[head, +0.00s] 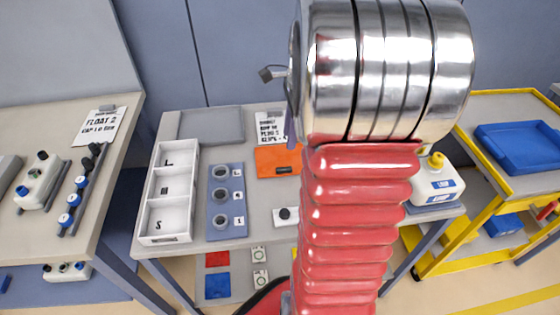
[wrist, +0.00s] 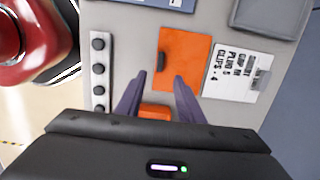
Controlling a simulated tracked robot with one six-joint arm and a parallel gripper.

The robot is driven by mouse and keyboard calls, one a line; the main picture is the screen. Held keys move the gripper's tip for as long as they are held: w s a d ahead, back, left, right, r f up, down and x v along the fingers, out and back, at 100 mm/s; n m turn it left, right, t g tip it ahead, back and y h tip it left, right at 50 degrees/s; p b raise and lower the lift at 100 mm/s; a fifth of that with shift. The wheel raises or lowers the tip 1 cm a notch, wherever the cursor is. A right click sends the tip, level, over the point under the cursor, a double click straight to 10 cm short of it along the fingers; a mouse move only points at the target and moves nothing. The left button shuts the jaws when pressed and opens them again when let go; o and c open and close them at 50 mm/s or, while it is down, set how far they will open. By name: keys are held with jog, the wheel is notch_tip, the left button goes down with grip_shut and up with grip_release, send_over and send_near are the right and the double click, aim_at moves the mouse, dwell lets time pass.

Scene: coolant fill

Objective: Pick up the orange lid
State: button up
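A flat orange piece (head: 272,156) with a dark bar on its near edge lies on the middle table; it also shows in the wrist view (wrist: 186,52). A second, smaller orange piece (wrist: 155,111) shows between my fingers in the wrist view, partly hidden by the gripper body. I cannot tell for sure which of the two is the lid. My gripper (wrist: 160,80) is open, its two dark purple fingers spread apart with a clear gap. Neither finger visibly touches either piece. In the head view my red arm hides most of the gripper's area.
A white strip with black knobs (wrist: 99,70) lies beside the left finger. A printed card (wrist: 233,75) and a grey tray (head: 211,125) lie near the orange piece. A white divided bin (head: 148,217) and a blue block with rings (head: 226,176) stand left. A white container (head: 426,188) stands right.

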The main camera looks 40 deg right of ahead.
send_over(284, 168)
jog(key=f, duration=0.7)
jog(key=shift+s+d+f, duration=0.2)
jog(key=shift+s+d, duration=0.05)
jog(key=shift+w+a+f, duration=0.1)
jog(key=shift+w+f, duration=0.05)
jog(key=shift+f, duration=1.15)
jog(key=shift+w+a+f, duration=0.1)
jog(key=shift+f, duration=1.2)
jog(key=shift+c, duration=0.3)
grip_shut()
